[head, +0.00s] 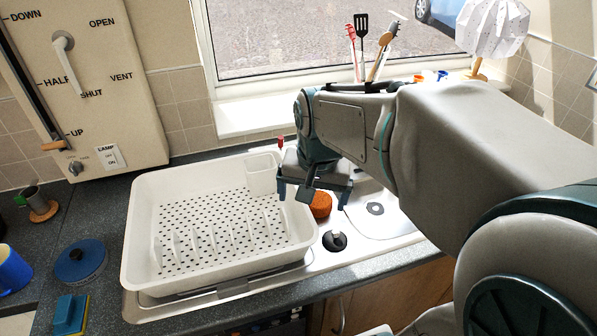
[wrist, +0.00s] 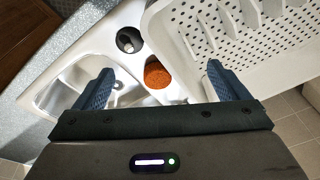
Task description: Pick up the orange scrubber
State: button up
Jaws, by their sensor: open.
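The orange scrubber (head: 320,204) lies on the white sink unit, in the narrow part between the dish rack and the basin. In the wrist view the scrubber (wrist: 157,75) shows between my two fingers, below them and apart from them. My gripper (head: 314,193) is open and empty, pointing down above the sink unit. In the head view it covers part of the scrubber's surroundings. In the wrist view both blue fingers of my gripper (wrist: 155,85) are spread wide.
A white dish rack (head: 143,230) stands left of the scrubber, its wall close by. A black round fitting (head: 334,240) sits in front. The sink basin (head: 385,222) is to the right. A window and a utensil holder are behind.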

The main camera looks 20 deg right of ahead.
jog(key=w+d+f+m+g, duration=0.1)
jog(key=w+d+m, duration=0.1)
jog(key=w+m, duration=0.15)
jog(key=w+d+f+m, duration=0.1)
jog(key=w+d+m, duration=0.1)
jog(key=w, duration=0.3)
jog(key=m+g, duration=0.1)
jog(key=m, duration=0.4)
send_over(319, 199)
notch_tip(319, 199, down, 3)
jog(key=f+p, duration=0.1)
jog(key=f, duration=0.7)
jog(key=shift+s+a+f+p, duration=0.1)
jog(key=shift+s+f+p, duration=0.1)
jog(key=shift+p, duration=0.2)
jog(key=shift+w+f+p, duration=0.2)
jog(key=shift+f+p, duration=0.65)
jog(key=shift+f, duration=1.75)
jog(key=c, duration=1.1)
jog(key=shift+r, duration=0.2)
